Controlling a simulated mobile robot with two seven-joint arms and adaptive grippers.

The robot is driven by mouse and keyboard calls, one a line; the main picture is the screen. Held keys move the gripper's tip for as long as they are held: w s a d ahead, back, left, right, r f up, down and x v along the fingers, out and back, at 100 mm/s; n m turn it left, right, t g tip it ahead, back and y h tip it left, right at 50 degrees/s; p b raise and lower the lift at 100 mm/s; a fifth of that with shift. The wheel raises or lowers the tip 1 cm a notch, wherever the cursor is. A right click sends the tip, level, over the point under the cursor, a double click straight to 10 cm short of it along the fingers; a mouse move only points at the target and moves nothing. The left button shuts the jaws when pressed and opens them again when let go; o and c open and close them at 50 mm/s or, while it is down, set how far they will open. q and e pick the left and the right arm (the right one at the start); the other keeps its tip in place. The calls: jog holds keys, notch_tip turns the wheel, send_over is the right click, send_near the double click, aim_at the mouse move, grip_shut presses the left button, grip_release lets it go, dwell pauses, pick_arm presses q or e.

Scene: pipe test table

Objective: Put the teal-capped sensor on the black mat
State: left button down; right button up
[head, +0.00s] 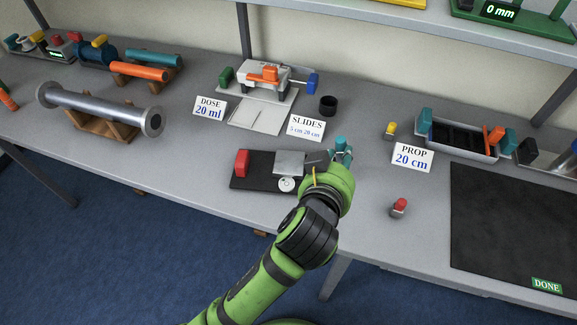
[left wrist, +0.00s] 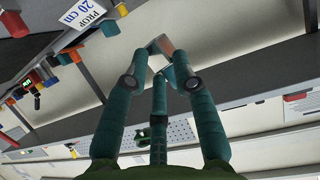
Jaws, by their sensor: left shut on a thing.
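My left gripper (head: 343,150) has teal fingers and is beyond the black-based device, above the table's middle. In the left wrist view the gripper (left wrist: 163,62) is shut on a small grey piece with a bit of teal, which looks like the teal-capped sensor (left wrist: 161,46). The fingers hide much of it, and in the head view I cannot make it out from the teal fingers. The black mat (head: 505,220) lies flat and bare at the right, with a green DONE label at its front edge. My right gripper is not in view.
A red-capped sensor (head: 399,207) stands left of the mat. A yellow-capped one (head: 389,130) stands farther back, near the PROP sign (head: 412,157) and a grey tray (head: 462,148). A device with a red block (head: 241,163) is beside my arm. Table between gripper and red-capped sensor is clear.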

pick_arm(q)
jog(key=p, duration=0.2)
send_over(289, 173)
notch_tip(289, 173, down, 7)
jog(key=shift+r, duration=0.1)
jog(key=shift+f+p, duration=0.7)
jog(key=shift+f, duration=1.2)
jog(key=c, duration=1)
grip_release()
jog(key=shift+f, duration=0.1)
